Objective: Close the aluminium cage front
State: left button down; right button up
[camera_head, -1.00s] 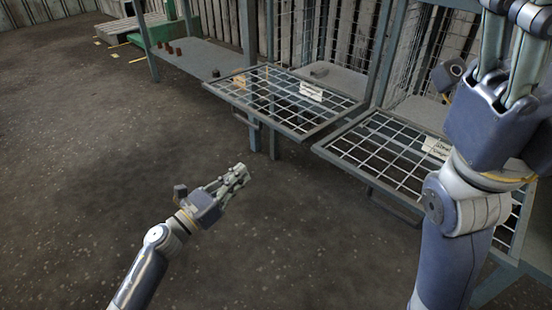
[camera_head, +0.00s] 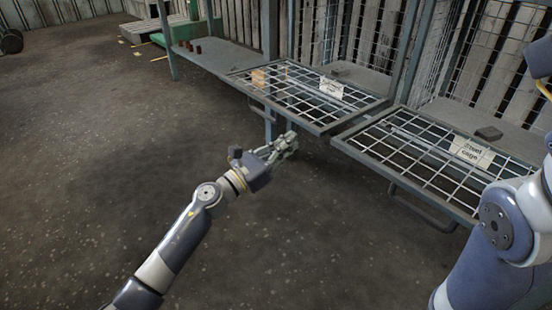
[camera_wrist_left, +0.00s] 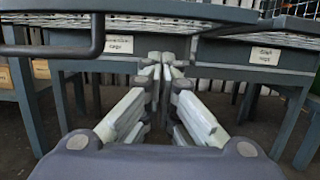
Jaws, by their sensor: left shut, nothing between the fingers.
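The aluminium cage front (camera_head: 310,98) is a wire-mesh panel in a grey frame, lying open and roughly level at the middle top of the head view. It carries a white label (camera_head: 331,87). A bar handle (camera_wrist_left: 60,46) hangs under its frame at the left of the left wrist view. My left gripper (camera_head: 288,145) is shut and empty, just in front of and below the panel's near edge, apart from the handle. Its fingers (camera_wrist_left: 167,66) point between two labelled cage bases. My right arm (camera_head: 505,225) is at the right edge; its fingers are out of view.
The steel cage front (camera_head: 425,155) also lies open, to the right, with a handle (camera_head: 422,210) below it. A shelf (camera_head: 215,55) with small brown pieces stands at the left. The floor (camera_head: 90,170) is clear.

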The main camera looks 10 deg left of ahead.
pick_arm(q)
jog(key=shift+a+r, duration=0.1)
jog(key=shift+r, duration=1.45)
jog(key=shift+r+p, duration=0.1)
jog(key=shift+p, duration=0.2)
